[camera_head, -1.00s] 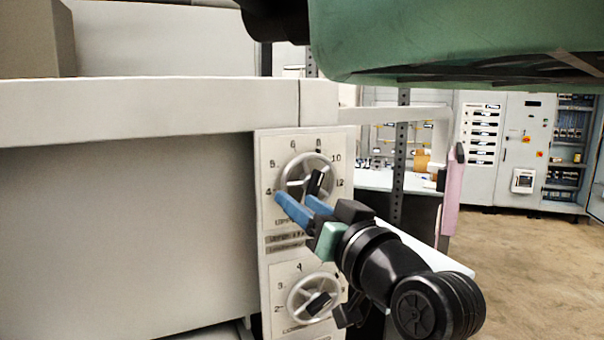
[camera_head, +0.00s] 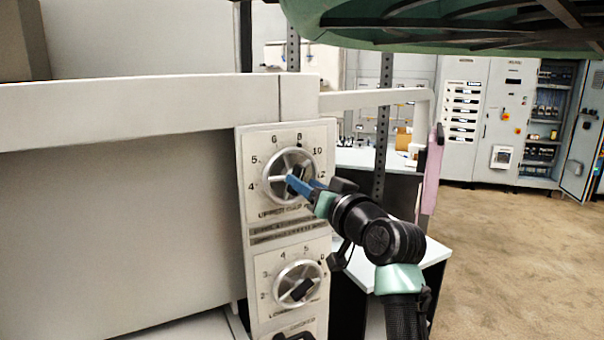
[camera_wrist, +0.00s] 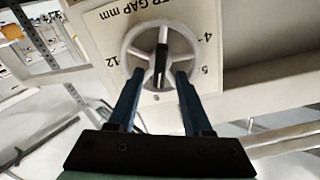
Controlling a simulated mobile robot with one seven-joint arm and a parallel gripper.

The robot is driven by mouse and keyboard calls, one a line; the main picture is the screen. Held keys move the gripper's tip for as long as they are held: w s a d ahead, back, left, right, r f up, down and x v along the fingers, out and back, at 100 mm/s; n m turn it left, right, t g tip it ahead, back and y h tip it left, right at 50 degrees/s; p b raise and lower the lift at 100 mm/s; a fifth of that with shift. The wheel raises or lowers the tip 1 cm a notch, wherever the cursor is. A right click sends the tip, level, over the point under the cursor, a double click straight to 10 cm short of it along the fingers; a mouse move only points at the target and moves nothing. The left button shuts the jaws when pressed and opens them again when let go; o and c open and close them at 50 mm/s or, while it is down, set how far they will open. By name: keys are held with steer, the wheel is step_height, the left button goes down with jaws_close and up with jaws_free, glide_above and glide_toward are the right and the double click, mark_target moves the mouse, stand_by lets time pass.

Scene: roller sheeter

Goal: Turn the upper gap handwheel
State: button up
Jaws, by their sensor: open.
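The upper gap handwheel (camera_head: 289,176) is a silver spoked wheel with a black grip bar, on a white dial plate marked with numbers. In the wrist view the handwheel (camera_wrist: 160,52) is at the top middle, with its black bar (camera_wrist: 161,62) pointing down the picture between my fingers. My gripper (camera_head: 302,184) is open, its blue fingers reaching to the wheel's lower right. In the wrist view my gripper (camera_wrist: 157,76) has one fingertip on either side of the bar, with gaps. Whether the fingertips touch the wheel's rim I cannot tell.
A second, lower handwheel (camera_head: 298,284) with a black bar sits below on the same panel. A pale rail (camera_head: 140,108) runs across above the dials. A white table (camera_head: 412,262) and a pink panel (camera_head: 431,180) stand to the right. Open floor lies beyond.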

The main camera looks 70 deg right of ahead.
steer(key=shift+x, duration=1.05)
steer(key=shift+c, duration=0.3)
jaws_close()
